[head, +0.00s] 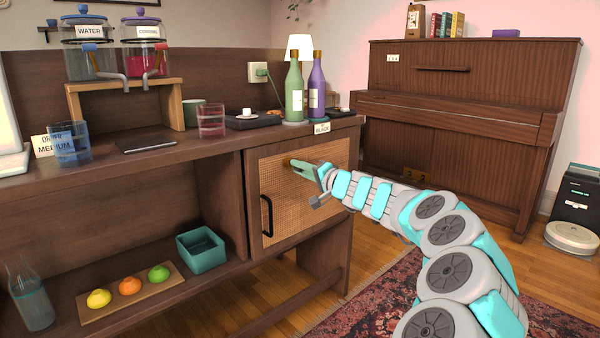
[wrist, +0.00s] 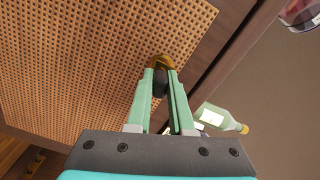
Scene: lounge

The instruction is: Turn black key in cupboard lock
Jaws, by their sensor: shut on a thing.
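The cupboard door (head: 288,190) is a woven cane panel in a dark wood frame, and it is closed. A black bar handle (head: 267,216) is on its left side. The brass lock (wrist: 160,61) is near the door's upper edge. My gripper (head: 306,168) reaches it from the right. In the wrist view my gripper (wrist: 160,85) is shut on the black key (wrist: 160,84), which sits between the fingertips at the lock. The fingers hide part of the key, so I cannot tell how far it is turned.
A teal bin (head: 202,250) sits on the open shelf at left. Wood floor and a rug (head: 385,312) lie in front.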

